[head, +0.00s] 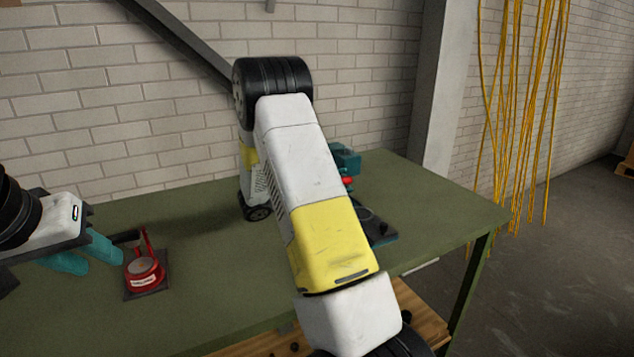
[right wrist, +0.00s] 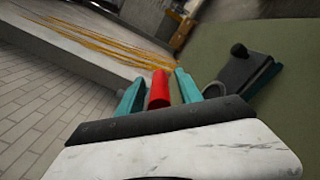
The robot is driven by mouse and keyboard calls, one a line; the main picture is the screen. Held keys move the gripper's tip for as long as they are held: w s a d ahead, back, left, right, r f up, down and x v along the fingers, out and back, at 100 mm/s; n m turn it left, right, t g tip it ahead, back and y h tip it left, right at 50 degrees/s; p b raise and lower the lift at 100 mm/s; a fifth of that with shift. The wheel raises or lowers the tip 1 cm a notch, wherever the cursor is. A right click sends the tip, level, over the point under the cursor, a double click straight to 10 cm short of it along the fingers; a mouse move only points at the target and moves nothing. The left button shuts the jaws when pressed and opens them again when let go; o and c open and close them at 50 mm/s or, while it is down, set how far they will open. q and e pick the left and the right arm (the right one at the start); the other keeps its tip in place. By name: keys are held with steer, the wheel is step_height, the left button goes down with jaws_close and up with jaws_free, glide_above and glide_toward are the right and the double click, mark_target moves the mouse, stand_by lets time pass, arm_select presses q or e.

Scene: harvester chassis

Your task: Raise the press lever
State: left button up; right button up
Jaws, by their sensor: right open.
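A red cylindrical handle (right wrist: 158,90), which looks like the press lever's grip, stands between the two teal fingers of my right gripper (right wrist: 160,92) in the right wrist view. The fingers are apart; I cannot tell whether either touches it. In the head view a red bit (head: 347,181) shows just right of my right arm, below a teal block (head: 346,160) that may be press or gripper. A dark base plate (head: 382,236) lies below. My right arm hides most of this. My left gripper (head: 92,256) has its teal fingers apart, empty, at the table's left.
A red round device on a dark plate (head: 146,274) sits close to the right of my left gripper on the green table (head: 215,285). Brick wall stands behind. Yellow cables (head: 525,100) hang at the right. The table between the red device and my right arm is clear.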

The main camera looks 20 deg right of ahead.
steer(key=shift+d, duration=0.15)
jaws_close()
steer(key=shift+f, duration=0.1)
stand_by(1.3)
